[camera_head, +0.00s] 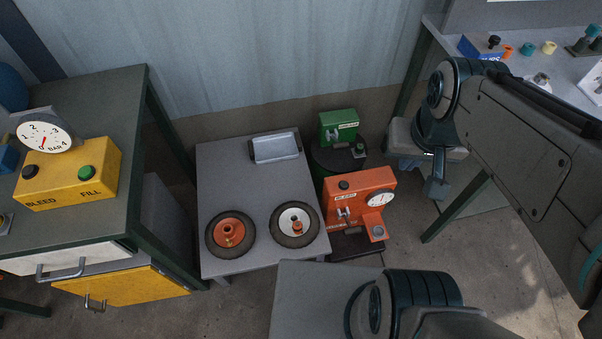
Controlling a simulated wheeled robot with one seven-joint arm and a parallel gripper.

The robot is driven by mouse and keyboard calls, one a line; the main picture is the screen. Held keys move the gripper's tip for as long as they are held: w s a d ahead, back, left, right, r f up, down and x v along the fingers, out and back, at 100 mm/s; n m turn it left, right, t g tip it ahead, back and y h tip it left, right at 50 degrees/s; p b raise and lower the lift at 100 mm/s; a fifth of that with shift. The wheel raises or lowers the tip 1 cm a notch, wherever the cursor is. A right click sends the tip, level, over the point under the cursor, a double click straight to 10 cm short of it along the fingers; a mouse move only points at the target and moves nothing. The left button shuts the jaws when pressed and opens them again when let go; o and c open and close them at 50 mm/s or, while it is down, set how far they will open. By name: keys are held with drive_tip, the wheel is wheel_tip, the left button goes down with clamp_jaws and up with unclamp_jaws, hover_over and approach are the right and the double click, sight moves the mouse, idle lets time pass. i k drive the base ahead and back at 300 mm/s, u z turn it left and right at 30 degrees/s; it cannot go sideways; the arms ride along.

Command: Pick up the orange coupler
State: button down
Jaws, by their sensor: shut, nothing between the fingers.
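A small orange cylindrical piece (507,51), which looks like the orange coupler, is on the grey bench at the upper right. It sits beside a blue box (481,45) with partly hidden lettering. A teal piece (528,48) and a yellow piece (549,47) stand to its right. My gripper (436,190) points down in front of the bench, left of and lower in the picture than the orange piece. It is shut and empty, apart from the coupler. My arm covers part of the bench.
An orange machine with a gauge (360,205) and a green machine (339,126) stand left of my gripper. A low grey table (225,175) holds two wheels and a metal tray (275,148). A workbench (110,100) with a yellow control box is at left.

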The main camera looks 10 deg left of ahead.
sight(296, 224)
drive_tip(key=z, duration=1.65)
drive_tip(key=k, duration=0.95)
drive_tip(key=u, duration=1.55)
drive_tip(key=i, duration=0.55)
drive_tip(key=u, duration=0.1)
